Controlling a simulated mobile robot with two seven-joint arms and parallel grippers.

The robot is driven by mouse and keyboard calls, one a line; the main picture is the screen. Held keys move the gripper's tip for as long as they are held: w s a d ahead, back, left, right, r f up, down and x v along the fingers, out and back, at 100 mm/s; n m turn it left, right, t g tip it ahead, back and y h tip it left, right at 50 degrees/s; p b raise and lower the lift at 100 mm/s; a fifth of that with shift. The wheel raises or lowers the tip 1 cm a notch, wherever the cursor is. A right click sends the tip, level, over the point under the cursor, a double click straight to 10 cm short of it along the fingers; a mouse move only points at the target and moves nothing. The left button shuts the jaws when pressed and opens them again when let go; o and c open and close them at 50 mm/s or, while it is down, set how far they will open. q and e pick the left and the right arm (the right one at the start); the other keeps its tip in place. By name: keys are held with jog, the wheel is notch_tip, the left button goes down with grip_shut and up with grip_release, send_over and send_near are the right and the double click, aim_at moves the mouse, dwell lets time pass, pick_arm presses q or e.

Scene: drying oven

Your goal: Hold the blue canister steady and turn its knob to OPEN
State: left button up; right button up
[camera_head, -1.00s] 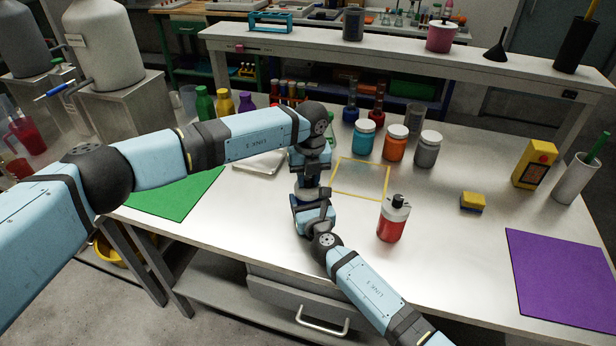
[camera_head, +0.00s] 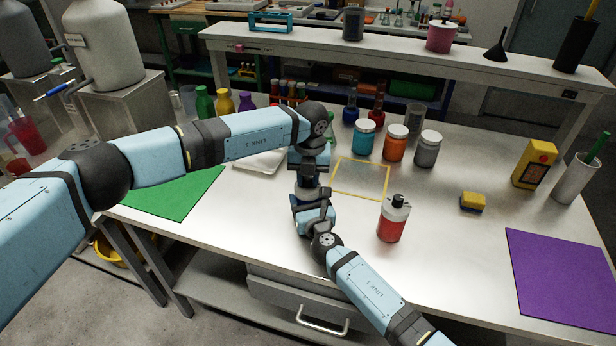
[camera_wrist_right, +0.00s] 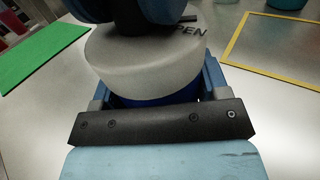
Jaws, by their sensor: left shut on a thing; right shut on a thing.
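The blue canister shows in the right wrist view as a pale round top (camera_wrist_right: 140,68) with raised lettering, of which "PEN" is legible. A strip of its dark blue body (camera_wrist_right: 135,102) shows below. The dark knob (camera_wrist_right: 140,15) is partly cut off at the top edge. My right gripper (camera_wrist_right: 155,95) is shut around the canister body, a finger on each side. My left gripper (camera_head: 308,172) is above the canister in the head view, its fingers closed at the knob. The arms hide most of the canister there. The knob's exact angle is unclear.
A red bottle (camera_head: 393,220) stands right of the grippers. A yellow outlined square (camera_head: 386,180) lies behind it. Blue (camera_head: 363,140), orange (camera_head: 396,144) and grey (camera_head: 428,150) jars stand behind. A green mat (camera_head: 175,195) lies left, a purple mat (camera_head: 560,280) right.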

aim_at(310, 178)
pick_arm(q)
jog(key=o, duration=0.9)
jog(key=shift+o, duration=0.2)
jog(key=shift+r, duration=0.1)
notch_tip(310, 178, up, 12)
jog(key=shift+d, duration=0.25)
pick_arm(e)
jog(key=o, duration=1.1)
jog(key=shift+c, duration=0.2)
